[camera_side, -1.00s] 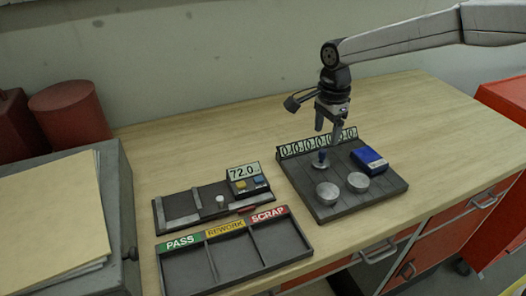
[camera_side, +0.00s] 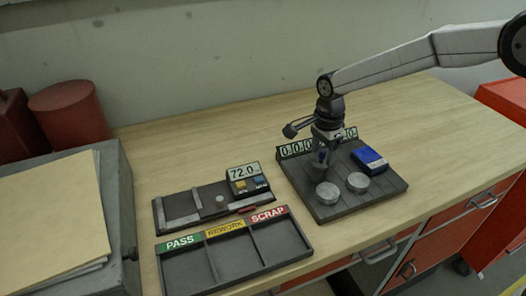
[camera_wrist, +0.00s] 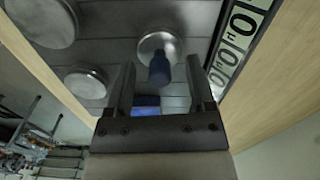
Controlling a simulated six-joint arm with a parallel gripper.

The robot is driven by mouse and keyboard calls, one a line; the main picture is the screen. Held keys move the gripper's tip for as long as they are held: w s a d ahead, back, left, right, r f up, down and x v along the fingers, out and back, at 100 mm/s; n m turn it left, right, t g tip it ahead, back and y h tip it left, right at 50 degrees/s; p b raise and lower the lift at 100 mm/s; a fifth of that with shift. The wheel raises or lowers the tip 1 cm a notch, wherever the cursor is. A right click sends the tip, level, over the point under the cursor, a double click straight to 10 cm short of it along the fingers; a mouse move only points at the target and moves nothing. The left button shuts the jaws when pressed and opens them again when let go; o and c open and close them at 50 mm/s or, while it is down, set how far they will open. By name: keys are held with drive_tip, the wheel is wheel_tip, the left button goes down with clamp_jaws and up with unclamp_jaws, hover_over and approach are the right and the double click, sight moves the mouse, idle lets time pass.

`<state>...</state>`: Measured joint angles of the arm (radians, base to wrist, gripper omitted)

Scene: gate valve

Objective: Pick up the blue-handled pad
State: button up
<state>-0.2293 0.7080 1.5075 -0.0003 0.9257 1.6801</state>
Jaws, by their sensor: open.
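The blue-handled pad (camera_wrist: 159,66) is a round silver disc with an upright dark blue handle, standing on the dark board (camera_side: 380,195). In the wrist view its handle shows between my two fingers, toward their tips. In the side view my gripper (camera_side: 322,160) covers most of the pad. My gripper (camera_wrist: 160,74) is open, pointing down over the pad, with a finger on either side of the handle. I cannot tell whether either finger touches it.
Two plain silver discs (camera_side: 328,193) (camera_side: 358,182) and a blue box (camera_side: 369,159) sit on the same board. A number strip (camera_side: 292,150) stands along its back edge. A sorting tray (camera_side: 235,262) and a gauge fixture (camera_side: 205,203) lie to the left.

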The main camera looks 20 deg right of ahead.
drive_tip(key=shift+f, duration=0.4)
clamp_jaws()
